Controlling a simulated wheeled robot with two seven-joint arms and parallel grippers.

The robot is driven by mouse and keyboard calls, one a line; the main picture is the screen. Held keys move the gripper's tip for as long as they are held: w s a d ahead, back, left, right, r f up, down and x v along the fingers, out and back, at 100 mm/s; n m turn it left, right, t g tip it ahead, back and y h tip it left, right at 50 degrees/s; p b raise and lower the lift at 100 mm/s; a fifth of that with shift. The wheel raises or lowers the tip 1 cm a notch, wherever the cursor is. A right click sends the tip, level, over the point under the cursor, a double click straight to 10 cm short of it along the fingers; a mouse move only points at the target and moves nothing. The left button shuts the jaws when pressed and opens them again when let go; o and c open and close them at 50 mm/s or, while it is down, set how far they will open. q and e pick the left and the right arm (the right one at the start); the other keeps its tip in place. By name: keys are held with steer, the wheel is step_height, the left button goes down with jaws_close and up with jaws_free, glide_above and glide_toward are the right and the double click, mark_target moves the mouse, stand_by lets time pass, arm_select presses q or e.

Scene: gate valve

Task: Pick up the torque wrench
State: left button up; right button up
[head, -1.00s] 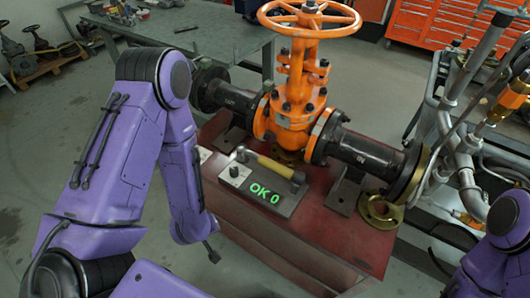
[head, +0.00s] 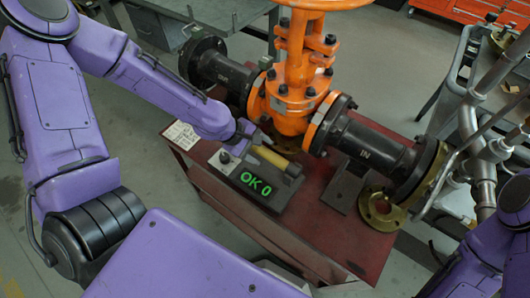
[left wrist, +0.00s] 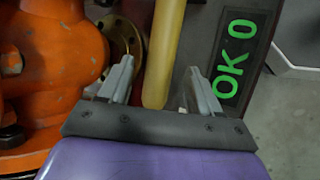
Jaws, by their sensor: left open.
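The torque wrench, with a yellow handle (head: 270,157), lies along a grey block (head: 252,188) whose green display reads "OK 0". In the left wrist view the yellow handle (left wrist: 163,50) runs up between the two fingers. My left gripper (head: 250,138) is at the left end of the handle. In the left wrist view its fingers (left wrist: 160,75) are open, one on each side of the handle, with a gap on both sides. The wrench's left end is hidden behind the gripper. My right gripper is out of view.
The orange gate valve (head: 297,80) with black flanged pipes stands close behind the wrench. A brass flange (head: 382,213) lies on the red bench (head: 335,247) at right. A white label card (head: 181,134) lies at the bench's left. Metal pipework stands at right.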

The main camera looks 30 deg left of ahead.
mark_target(263, 151)
arm_select(q)
steer(key=x, duration=0.3)
steer(key=shift+d, duration=0.1)
jaws_close()
steer(key=shift+r, duration=0.1)
